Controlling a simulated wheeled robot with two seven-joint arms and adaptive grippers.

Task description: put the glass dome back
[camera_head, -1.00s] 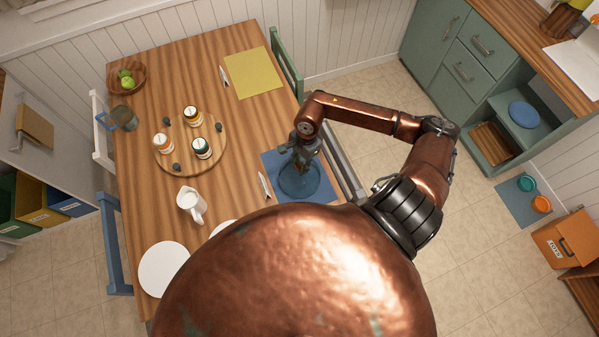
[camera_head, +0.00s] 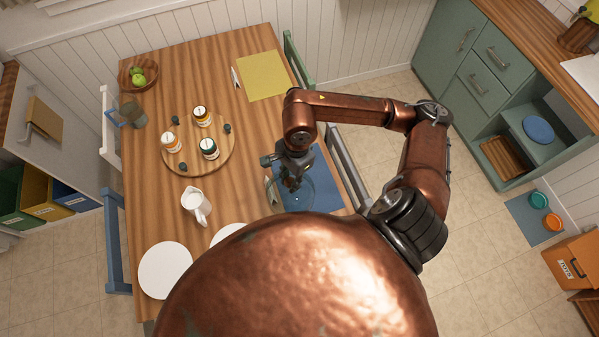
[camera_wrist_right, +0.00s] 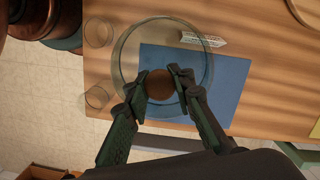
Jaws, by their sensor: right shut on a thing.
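The clear glass dome (camera_head: 303,199) is over the left part of the blue mat (camera_head: 325,178) on the wooden table. In the right wrist view the dome shows as a clear ring (camera_wrist_right: 123,60) with a brown round knob (camera_wrist_right: 158,85) at its middle. My right gripper (camera_head: 291,180) is above the dome, its two fingers (camera_wrist_right: 160,84) closed on either side of the knob. I cannot tell whether the dome's rim touches the table. My left gripper is not in view.
A round wooden board (camera_head: 186,166) holds three jars and small dark pieces. A small card (camera_head: 271,190) stands beside the dome. A white jug (camera_head: 194,202), plates (camera_head: 165,270) and a yellow mat (camera_head: 262,76) lie around. Two clear glasses (camera_wrist_right: 97,32) show in the wrist view.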

